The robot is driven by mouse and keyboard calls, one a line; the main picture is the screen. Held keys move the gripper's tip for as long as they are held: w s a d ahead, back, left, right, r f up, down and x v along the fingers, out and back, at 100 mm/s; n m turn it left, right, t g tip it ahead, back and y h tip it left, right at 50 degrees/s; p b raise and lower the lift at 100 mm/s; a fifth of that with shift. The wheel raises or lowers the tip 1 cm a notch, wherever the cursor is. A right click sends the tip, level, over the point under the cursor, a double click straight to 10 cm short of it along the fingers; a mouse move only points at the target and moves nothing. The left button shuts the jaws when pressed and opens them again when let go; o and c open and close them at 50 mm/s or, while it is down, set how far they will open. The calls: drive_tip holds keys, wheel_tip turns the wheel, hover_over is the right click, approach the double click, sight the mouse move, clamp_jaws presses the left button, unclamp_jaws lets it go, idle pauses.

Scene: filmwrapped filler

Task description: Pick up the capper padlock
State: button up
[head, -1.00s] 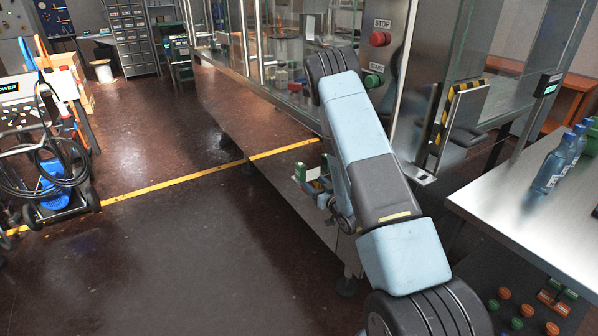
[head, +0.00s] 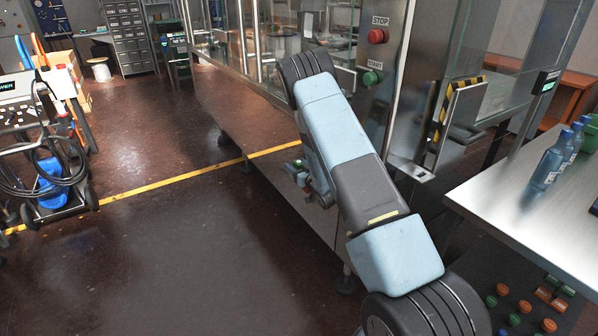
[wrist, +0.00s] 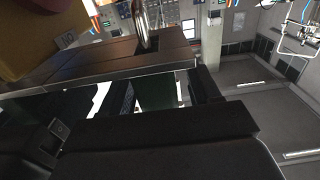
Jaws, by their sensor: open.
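I cannot pick out the padlock with certainty in either view. In the wrist view, a shiny metal bar or loop (wrist: 145,27) stands at a brown, flat-topped block (wrist: 120,55); I cannot tell whether this belongs to the padlock. My gripper (head: 303,180) shows in the head view only as a small part beside my arm, low against the machine's front. Dark parts of it fill the lower wrist view. It is open, and nothing shows held in it. My arm hides part of the machine front.
The glass-walled machine (head: 230,100) has a red stop button (head: 377,36) and a green start button (head: 371,78). A steel table (head: 520,215) with blue bottles (head: 549,165) stands at right. A pressure-washer-like cart (head: 55,185) stands at left. The floor between is open.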

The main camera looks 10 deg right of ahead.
drive_tip(key=shift+w, duration=0.2)
drive_tip(key=shift+c, duration=0.4)
drive_tip(key=c, duration=1.1)
